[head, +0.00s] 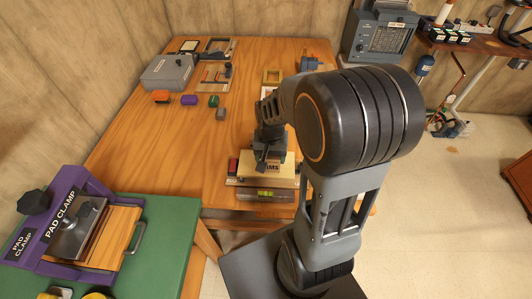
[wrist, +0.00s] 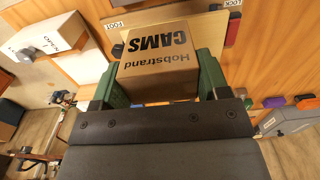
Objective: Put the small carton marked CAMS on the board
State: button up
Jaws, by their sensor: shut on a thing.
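The small brown carton (wrist: 158,62), printed "Hobstrand CAMS", sits between the two green fingers of my gripper (wrist: 158,75) in the wrist view, and the gripper is shut on it. Behind it in that view is a pale wooden board (wrist: 200,30). In the head view my gripper (head: 268,158) is low at the near end of the wooden table, over the pale board (head: 258,181). The arm partly hides this spot. I cannot tell whether the carton touches the board.
A spirit level (head: 265,195) lies at the table's near edge. Small orange, purple and green blocks (head: 189,100) and a grey machine (head: 167,74) stand further back. A purple pad clamp (head: 50,225) stands on a green bench at left. The table's left middle is clear.

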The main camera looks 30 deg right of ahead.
jog(key=w+d+f, duration=0.1)
jog(key=w+f, duration=0.2)
jog(key=w+d+f+p, duration=0.1)
jog(key=w+f, duration=0.2)
jog(key=f, duration=0.1)
jog(key=w+d+f+p, duration=0.1)
jog(key=w+f, duration=0.2)
jog(key=shift+w+d+f, duration=0.25)
jog(key=shift+w+f, duration=0.05)
jog(key=shift+f, duration=0.4)
jog(key=shift+f, duration=0.15)
jog(key=o, duration=1)
